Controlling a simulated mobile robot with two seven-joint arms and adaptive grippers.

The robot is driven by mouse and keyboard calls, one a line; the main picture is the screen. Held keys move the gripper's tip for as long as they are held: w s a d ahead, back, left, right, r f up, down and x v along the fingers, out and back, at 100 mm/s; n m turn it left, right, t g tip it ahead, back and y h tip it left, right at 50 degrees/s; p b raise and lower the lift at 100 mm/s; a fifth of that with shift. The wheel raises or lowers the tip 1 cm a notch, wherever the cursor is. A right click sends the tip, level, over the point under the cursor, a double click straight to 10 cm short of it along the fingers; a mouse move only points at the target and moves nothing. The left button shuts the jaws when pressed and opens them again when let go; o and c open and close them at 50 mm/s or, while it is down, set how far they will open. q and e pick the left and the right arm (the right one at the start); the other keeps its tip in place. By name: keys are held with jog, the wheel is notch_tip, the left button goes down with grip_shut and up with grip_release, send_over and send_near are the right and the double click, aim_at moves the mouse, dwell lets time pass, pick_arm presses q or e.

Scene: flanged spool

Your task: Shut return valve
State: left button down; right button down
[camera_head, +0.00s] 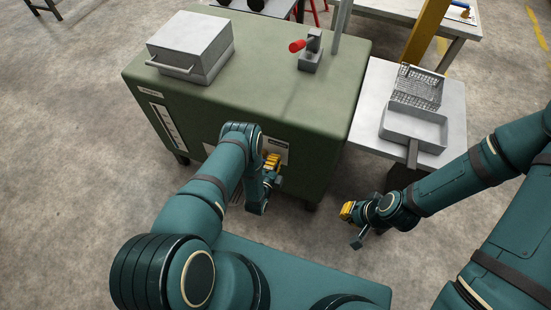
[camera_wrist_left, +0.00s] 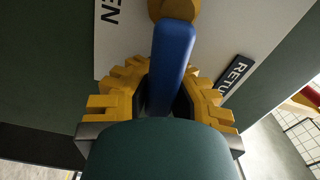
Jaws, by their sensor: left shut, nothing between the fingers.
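A blue lever (camera_wrist_left: 172,60) on a brass pivot (camera_wrist_left: 174,8) is mounted on a pale plate (camera_wrist_left: 222,30) on the front of the green cabinet (camera_head: 310,105). A dark label (camera_wrist_left: 236,77) reading "RETU", partly cut off, is beside it. My left gripper (camera_head: 272,162) is at this plate, shut, with yellow fingers; it also shows in the left wrist view (camera_wrist_left: 150,85). The lever runs close along the fingers; whether they touch is unclear. In the head view my left arm hides the lever. My right gripper (camera_head: 347,211) hangs right of the cabinet; its opening is unclear.
A grey lidded box (camera_head: 190,45) and a red-handled fixture (camera_head: 311,50) stand on the cabinet. A side table (camera_head: 440,155) at right holds a metal tray (camera_head: 415,127) and a wire basket (camera_head: 418,88). The floor at left is clear.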

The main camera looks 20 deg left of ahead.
aim_at(279, 141)
pick_arm(q)
jog(key=shift+s+f+m, duration=0.35)
jog(key=shift+f+m, duration=0.45)
jog(key=shift+m, duration=0.1)
jog(key=c, duration=0.8)
grip_release()
jog(key=shift+a+r, duration=0.1)
jog(key=shift+w, duration=0.1)
jog(key=shift+r, duration=0.1)
jog(key=shift+r, duration=0.1)
notch_tip(279, 141, up, 10)
jog(key=shift+f, duration=0.1)
